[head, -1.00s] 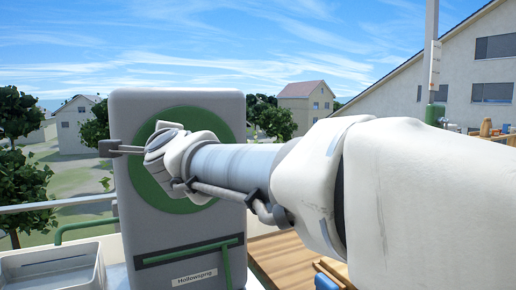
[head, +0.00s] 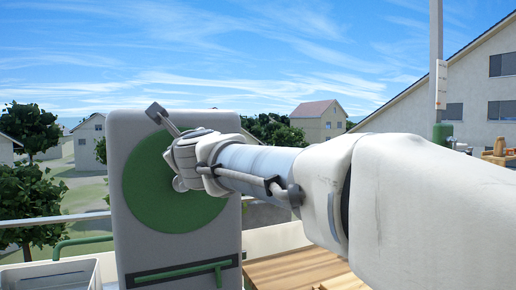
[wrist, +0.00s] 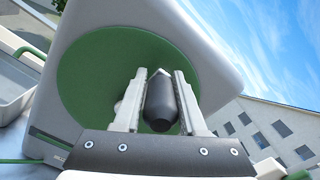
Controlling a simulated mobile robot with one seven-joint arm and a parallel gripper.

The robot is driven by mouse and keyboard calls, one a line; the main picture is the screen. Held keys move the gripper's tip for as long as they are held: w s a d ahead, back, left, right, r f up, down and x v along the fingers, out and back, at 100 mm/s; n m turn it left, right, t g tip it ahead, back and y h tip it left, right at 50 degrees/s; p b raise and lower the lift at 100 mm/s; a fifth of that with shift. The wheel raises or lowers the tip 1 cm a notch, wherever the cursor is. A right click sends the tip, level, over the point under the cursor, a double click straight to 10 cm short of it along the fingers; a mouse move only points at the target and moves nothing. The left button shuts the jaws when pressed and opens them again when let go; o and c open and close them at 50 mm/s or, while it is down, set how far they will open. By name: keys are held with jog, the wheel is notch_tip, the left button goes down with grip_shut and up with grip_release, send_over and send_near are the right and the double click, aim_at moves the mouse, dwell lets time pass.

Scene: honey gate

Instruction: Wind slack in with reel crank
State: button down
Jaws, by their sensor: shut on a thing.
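The reel is a large green disc (head: 150,195) on the front of a grey upright housing (head: 122,235). It also shows in the wrist view (wrist: 85,90). The crank knob (wrist: 160,102) is a dark grey rounded grip standing out from the disc. My gripper (wrist: 160,76) has one pale finger on each side of the knob and is shut on it. In the head view my wrist covers the right upper part of the disc and hides the fingers and knob. The crank arm behind the knob is not clear, and I see no line or slack.
A dark slot with a green T-shaped bar (head: 190,271) is low on the housing. A white open tray (head: 50,274) stands at the lower left beside a green rail (head: 82,243). A wooden surface (head: 295,268) lies at the lower right, below my arm.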

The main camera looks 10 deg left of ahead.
jog(key=shift+w+d+f+m, duration=0.3)
jog(key=shift+w+d, duration=0.05)
jog(key=shift+d, duration=0.05)
jog(key=c, duration=0.6)
grip_release()
jog(key=shift+o, duration=0.2)
jog(key=shift+s+r, duration=0.1)
jog(key=shift+r, duration=0.05)
